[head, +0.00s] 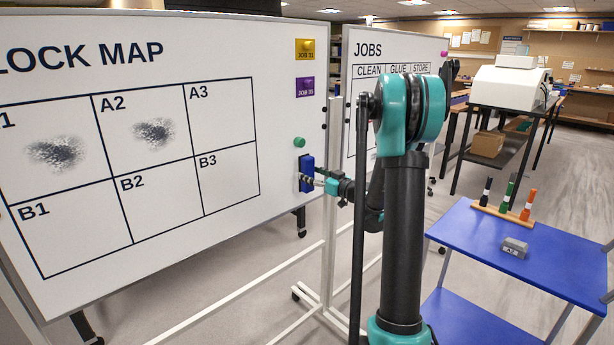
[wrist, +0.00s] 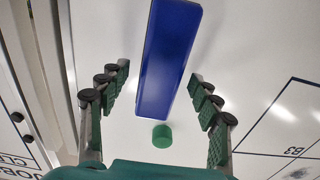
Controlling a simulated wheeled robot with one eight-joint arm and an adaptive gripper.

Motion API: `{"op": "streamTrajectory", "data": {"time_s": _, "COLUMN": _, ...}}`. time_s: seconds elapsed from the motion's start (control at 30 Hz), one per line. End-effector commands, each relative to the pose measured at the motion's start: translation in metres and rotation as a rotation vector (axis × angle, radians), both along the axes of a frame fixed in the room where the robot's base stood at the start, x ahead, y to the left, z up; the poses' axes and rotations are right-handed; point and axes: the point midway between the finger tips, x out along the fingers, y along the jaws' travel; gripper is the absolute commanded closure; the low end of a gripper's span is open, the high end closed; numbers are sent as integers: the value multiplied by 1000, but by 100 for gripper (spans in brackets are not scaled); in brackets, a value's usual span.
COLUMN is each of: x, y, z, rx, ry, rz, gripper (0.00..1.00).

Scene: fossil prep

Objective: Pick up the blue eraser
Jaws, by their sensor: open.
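The blue eraser (head: 306,173) is stuck upright on the white block map board (head: 225,240), near its right edge and just below a green round magnet (head: 299,142). In the wrist view the eraser (wrist: 168,60) is a long blue block between the two fingers. My gripper (wrist: 163,85) is open, with one finger on each side of the eraser and a visible gap on both sides. In the head view my gripper (head: 318,180) is at the eraser's right side, facing the board. Whether a fingertip touches the eraser or board I cannot tell.
The green magnet (wrist: 162,135) sits close to the eraser's end. Yellow (head: 305,49) and purple (head: 305,87) job cards are above. A jobs board (head: 362,75) stands behind my arm. A blue cart (head: 470,237) at right holds markers and a grey block (head: 514,247).

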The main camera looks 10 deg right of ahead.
Motion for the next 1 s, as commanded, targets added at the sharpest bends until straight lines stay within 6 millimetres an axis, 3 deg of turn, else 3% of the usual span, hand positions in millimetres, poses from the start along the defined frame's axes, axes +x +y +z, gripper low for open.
{"op": "streamTrajectory", "data": {"time_s": 0.3, "x": 8, "y": 6, "z": 0, "rx": 0, "ry": 0, "rz": 0, "gripper": 37}}
{"op": "streamTrajectory", "data": {"time_s": 0.73, "x": 7, "y": 6, "z": 0, "rx": 0, "ry": 0, "rz": 0, "gripper": 91}}
{"op": "streamTrajectory", "data": {"time_s": 1.0, "x": 7, "y": 5, "z": 1, "rx": 0, "ry": 0, "rz": 0, "gripper": 91}}
